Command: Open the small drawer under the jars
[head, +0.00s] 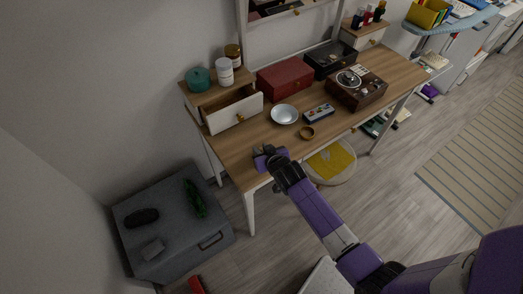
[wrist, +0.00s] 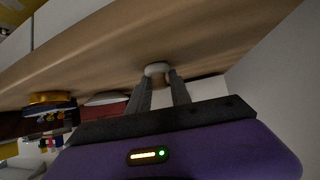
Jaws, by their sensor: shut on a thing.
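The small drawer (head: 236,112) under the jars is white with a brass knob (head: 240,118). It stands pulled out from its unit at the left end of the table, its inside showing. A teal jar (head: 198,78), a white jar (head: 225,73) and a dark jar (head: 233,55) stand above it. My gripper (head: 262,157) is low over the table's front left part, apart from the drawer and its knob. In the wrist view its fingertips close on a small pale round thing (wrist: 157,68) by the wood; I cannot tell what it is.
On the wooden table (head: 240,150) are a white bowl (head: 285,114), a gold ring-like dish (head: 307,132), a remote (head: 319,113), a red box (head: 285,77) and a record player (head: 356,87). A grey chest (head: 170,235) stands at lower left. A stool (head: 331,163) is under the table.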

